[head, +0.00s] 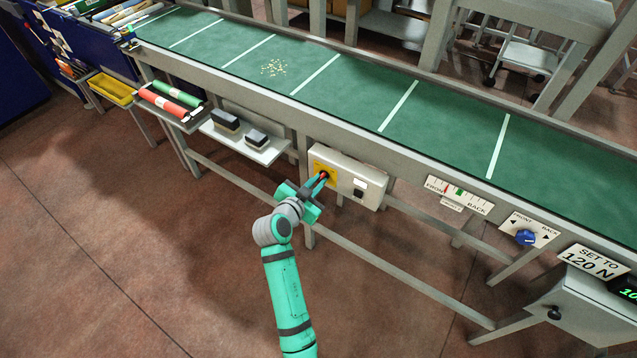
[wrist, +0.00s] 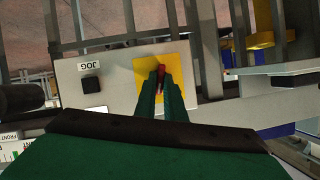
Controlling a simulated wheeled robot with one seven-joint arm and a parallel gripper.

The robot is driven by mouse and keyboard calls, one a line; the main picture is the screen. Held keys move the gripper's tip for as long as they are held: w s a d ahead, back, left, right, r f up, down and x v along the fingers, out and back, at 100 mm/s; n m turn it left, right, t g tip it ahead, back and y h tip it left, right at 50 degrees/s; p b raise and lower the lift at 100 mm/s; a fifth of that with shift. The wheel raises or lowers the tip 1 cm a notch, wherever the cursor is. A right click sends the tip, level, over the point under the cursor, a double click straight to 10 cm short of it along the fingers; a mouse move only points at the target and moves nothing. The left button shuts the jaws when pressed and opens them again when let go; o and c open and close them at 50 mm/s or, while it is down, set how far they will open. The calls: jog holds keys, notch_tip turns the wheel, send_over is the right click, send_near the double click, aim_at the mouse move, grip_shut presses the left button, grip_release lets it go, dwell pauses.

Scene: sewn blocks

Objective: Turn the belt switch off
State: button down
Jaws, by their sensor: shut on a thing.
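The belt switch is a red part (wrist: 161,70) on a yellow plate (head: 319,169), set at the left of a pale control box (head: 345,186) below the conveyor belt. My gripper (head: 322,177) is at the yellow plate, its two fingers closed on the red switch. In the wrist view my gripper (wrist: 161,82) covers most of the switch, and only a small red bit shows between the fingertips. The switch's exact angle is hidden. The yellow plate also shows in the wrist view (wrist: 142,75).
A black JOG button (head: 358,194) sits right of the switch. The green conveyor belt (head: 355,85) runs above. A blue knob (head: 526,237) and a FRONT/BACK scale (head: 459,194) are farther right. A shelf with dark blocks (head: 243,143) is to the left. The floor in front is clear.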

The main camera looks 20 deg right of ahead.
jog(key=n+g, duration=0.1)
jog(key=n+h, duration=0.1)
jog(key=n, duration=0.1)
jog(key=n+g+h, duration=0.1)
jog(key=shift+w+a+g, duration=0.2)
jog(key=shift+a+g, duration=0.05)
jog(key=shift+g, duration=0.05)
jog(key=n+h, duration=0.1)
jog(key=n, duration=0.1)
jog(key=n+g+h, duration=0.1)
jog(key=n, duration=0.1)
jog(key=shift+w+a+f, duration=0.1)
jog(key=shift+w+f, duration=0.05)
jog(key=shift+f, duration=0.05)
jog(key=shift+n+g, duration=0.3)
dwell(0.3)
jog(key=c, duration=1.8)
grip_release()
jog(key=shift+c, duration=0.2)
jog(key=shift+a, duration=0.1)
jog(key=v, duration=1)
jog(key=shift+a, duration=0.3)
